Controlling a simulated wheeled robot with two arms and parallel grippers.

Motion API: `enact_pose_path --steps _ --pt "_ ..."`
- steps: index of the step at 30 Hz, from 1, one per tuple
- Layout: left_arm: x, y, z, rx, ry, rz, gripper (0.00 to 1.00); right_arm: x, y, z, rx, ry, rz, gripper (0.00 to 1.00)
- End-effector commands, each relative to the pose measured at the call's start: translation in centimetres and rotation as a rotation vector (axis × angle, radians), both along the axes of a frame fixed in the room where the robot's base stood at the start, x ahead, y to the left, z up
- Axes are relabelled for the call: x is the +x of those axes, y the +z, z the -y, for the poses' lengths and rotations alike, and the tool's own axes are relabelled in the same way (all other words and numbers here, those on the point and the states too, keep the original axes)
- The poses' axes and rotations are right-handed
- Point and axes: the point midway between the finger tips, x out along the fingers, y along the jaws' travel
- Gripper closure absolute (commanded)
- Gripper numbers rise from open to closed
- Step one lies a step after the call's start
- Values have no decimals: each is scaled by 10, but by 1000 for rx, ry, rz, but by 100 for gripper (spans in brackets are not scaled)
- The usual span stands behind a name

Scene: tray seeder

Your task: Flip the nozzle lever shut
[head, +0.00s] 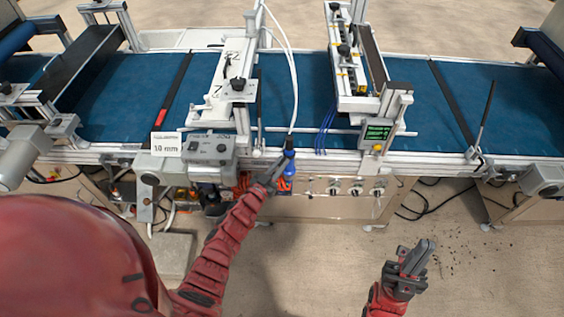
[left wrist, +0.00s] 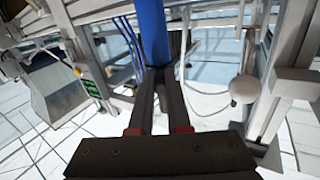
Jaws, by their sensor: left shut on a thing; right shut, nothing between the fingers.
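A blue piece (head: 289,158), which I take for the nozzle lever, stands at the front rail of the seeder, just below the lower end of a white hose. My left gripper (head: 281,164) is shut on it. In the left wrist view the blue piece (left wrist: 154,32) is a smooth upright cylinder at the tips of my left gripper (left wrist: 157,72). I cannot tell how far the lever is turned, and its far end is out of that view. My right gripper (head: 417,256) is shut and empty, low over the floor in front of the machine.
A blue conveyor belt (head: 300,85) runs across the machine. A grey control box (head: 208,150) and a "10 mm" sign (head: 166,145) sit left of the lever. A green-lit display (head: 377,133) and a panel with knobs (head: 330,203) are to the right. The floor around my right gripper is open.

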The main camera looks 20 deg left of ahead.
Motion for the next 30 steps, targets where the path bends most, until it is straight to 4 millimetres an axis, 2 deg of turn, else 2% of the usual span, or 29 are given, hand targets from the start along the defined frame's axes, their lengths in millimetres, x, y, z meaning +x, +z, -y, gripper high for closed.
enact_pose_path --steps 6,7,12,23,26,30 --pt "0 0 0 0 1 0 100 0 -1 0 0 0 0 100" --pt "0 0 0 1 1 0 81 0 -1 0 0 0 0 100" --pt "0 0 0 1 1 0 54 0 -1 0 0 0 0 100" --pt "-4 -1 -1 1 1 -1 54 0 -2 0 0 0 0 100" --pt "-12 -2 -4 4 1 1 54 0 -5 0 0 0 0 100" --pt "-35 -4 -8 3 -1 -1 54 0 -12 0 0 0 0 100"
